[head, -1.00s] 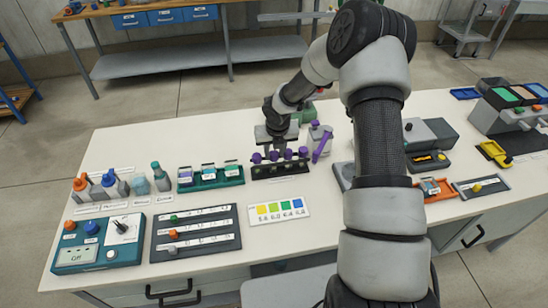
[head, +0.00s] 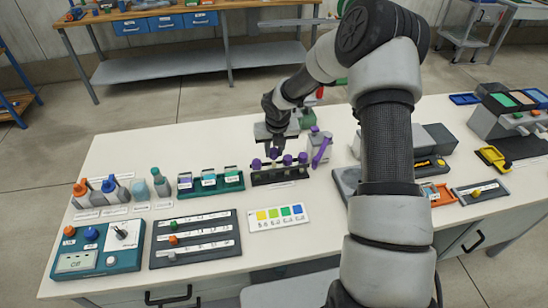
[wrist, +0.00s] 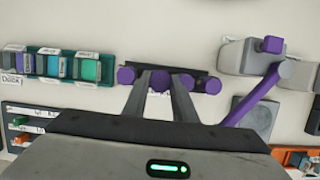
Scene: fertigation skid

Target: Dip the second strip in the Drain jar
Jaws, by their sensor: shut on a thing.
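My gripper (head: 275,147) is over the dark strip rack (head: 270,178). It is shut on a purple-headed strip (head: 275,154), the second from the left, whose head stands a little higher than its neighbours. In the wrist view the fingers (wrist: 160,76) close on this purple head (wrist: 160,82), with other purple heads on both sides. The strip's lower part is hard to make out. The Drain jar (wrist: 16,63) is at the left end of the teal jar rack (wrist: 68,50), its label readable in the wrist view. It also shows in the head view (head: 185,183).
A grey holder with a purple-handled tool (head: 321,152) stands right of the strip rack. A colour chart card (head: 278,217) lies in front. Small bottles (head: 105,190) stand left of the jars. The bench between jar rack and strip rack is a narrow clear gap.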

